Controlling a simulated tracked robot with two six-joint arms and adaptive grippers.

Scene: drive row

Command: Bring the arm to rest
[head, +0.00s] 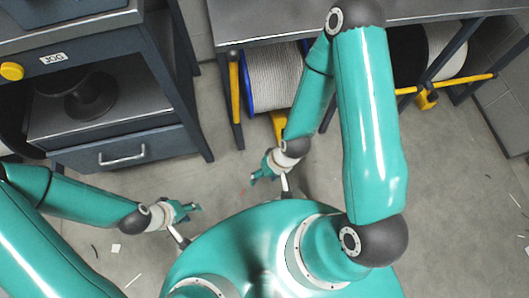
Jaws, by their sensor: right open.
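My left gripper (190,210) is at the lower left, at the end of the teal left arm, above the bare floor. It is small in the view, and its opening is not clear. My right arm rises from my body, bends high near the bench edge and folds back down toward the centre. My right gripper (263,177) hangs at its end, left of the upper arm and just above my body's front. It is open, with nothing seen in it. The two grippers are apart and touch nothing that I can see.
A dark cabinet (120,135) with a drawer and yellow knob (12,71) stands at the left. A grey bench (270,22) spans the top right, over cable spools (273,77) and yellow bars (235,100). The concrete floor (460,210) is mostly free, with small scraps.

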